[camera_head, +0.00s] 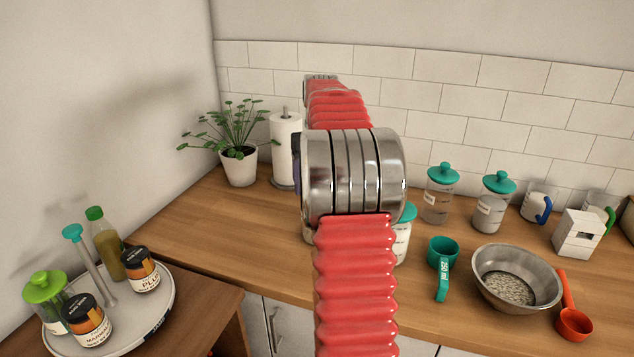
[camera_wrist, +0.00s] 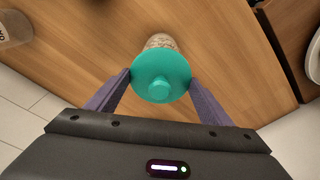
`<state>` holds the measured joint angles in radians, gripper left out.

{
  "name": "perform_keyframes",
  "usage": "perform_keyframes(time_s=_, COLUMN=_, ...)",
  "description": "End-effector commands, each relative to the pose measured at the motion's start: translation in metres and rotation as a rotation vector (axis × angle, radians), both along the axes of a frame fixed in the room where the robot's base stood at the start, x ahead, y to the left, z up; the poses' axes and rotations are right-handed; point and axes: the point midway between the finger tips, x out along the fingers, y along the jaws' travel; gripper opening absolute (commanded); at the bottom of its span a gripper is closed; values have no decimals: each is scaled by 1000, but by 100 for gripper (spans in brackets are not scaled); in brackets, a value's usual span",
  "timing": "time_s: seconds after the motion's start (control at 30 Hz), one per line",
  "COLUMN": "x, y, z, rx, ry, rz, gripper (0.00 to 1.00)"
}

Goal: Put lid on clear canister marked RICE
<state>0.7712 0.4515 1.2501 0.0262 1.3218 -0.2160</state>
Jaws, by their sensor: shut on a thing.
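In the wrist view my gripper (camera_wrist: 160,82) is shut on a round teal lid (camera_wrist: 161,88) with a raised knob, one finger at each side. A clear canister (camera_wrist: 161,41) with pale grainy contents shows just past the lid's far edge. The lid covers most of it, and I cannot tell whether the two touch. No RICE marking can be read on it. A pale vessel (camera_head: 307,236) peeks out at the arm's left edge.
Right of my arm stand a partly hidden canister (camera_head: 401,243), two teal-lidded canisters (camera_head: 438,203) (camera_head: 489,215), a teal measuring cup (camera_head: 442,252) and a steel bowl (camera_head: 484,287). A paper towel roll (camera_head: 284,150) and plant (camera_head: 238,166) stand behind. A turntable (camera_head: 151,318) holds jars at left.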

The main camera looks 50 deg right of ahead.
Motion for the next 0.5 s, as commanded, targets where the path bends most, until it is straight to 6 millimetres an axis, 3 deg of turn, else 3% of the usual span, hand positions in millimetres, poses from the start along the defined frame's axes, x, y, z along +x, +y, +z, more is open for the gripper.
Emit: perform_keyframes(time_s=0.5, x=0, y=0, z=-5, rx=0, ry=0, rz=0, gripper=29)
